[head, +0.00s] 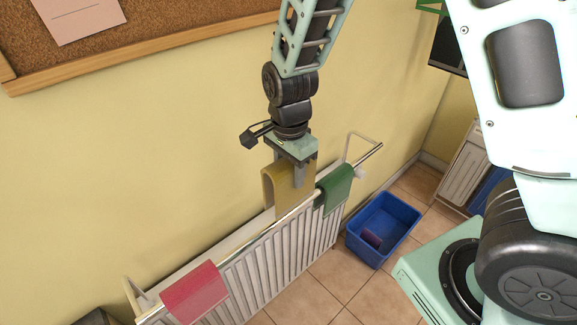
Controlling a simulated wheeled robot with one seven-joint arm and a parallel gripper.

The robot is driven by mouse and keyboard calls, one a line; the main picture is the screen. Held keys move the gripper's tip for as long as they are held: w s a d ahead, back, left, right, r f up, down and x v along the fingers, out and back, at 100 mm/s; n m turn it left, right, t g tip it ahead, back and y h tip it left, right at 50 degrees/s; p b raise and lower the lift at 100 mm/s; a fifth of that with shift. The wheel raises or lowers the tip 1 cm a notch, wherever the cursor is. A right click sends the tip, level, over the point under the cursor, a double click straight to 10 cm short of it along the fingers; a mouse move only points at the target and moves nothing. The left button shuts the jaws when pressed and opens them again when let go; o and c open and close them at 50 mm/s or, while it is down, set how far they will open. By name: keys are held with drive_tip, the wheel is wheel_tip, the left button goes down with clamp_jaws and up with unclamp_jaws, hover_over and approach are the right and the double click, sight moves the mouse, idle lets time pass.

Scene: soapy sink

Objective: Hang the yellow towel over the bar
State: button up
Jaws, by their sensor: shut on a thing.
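The yellow towel (273,191) is folded in an upside-down U and hangs from my gripper (300,178). My gripper is shut on its upper part, above the radiator, with the fingers pointing down. The metal bar (249,244) runs diagonally along the front of the white radiator. The towel overlaps the bar's line in the head view, between the red and green towels. I cannot tell whether it touches the bar or is still above it.
A red towel (195,292) hangs over the bar at its near left end. A green towel (335,187) hangs close to the right of my gripper. The radiator (284,260) stands against the yellow wall. A blue bin (386,222) holding a dark red item sits on the tiled floor.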

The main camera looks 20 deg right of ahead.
sight(289, 215)
drive_tip(key=shift+f+b, duration=5.05)
drive_tip(key=shift+f, duration=3.1)
drive_tip(key=o, duration=1.1)
drive_tip(key=shift+o, duration=0.2)
drive_tip(key=shift+r, duration=0.1)
wheel_tip(289, 215, up, 17)
drive_tip(key=shift+r, duration=0.15)
drive_tip(key=s+a+n, duration=0.3)
drive_tip(key=s+n, duration=0.7)
drive_tip(key=n, duration=0.1)
drive_tip(key=s+a+n, duration=0.3)
drive_tip(key=s+n, duration=0.7)
drive_tip(key=n, duration=0.1)
drive_tip(key=shift+a+f+y, duration=0.15)
drive_tip(key=shift+f+y, duration=0.1)
drive_tip(key=shift+y, duration=0.05)
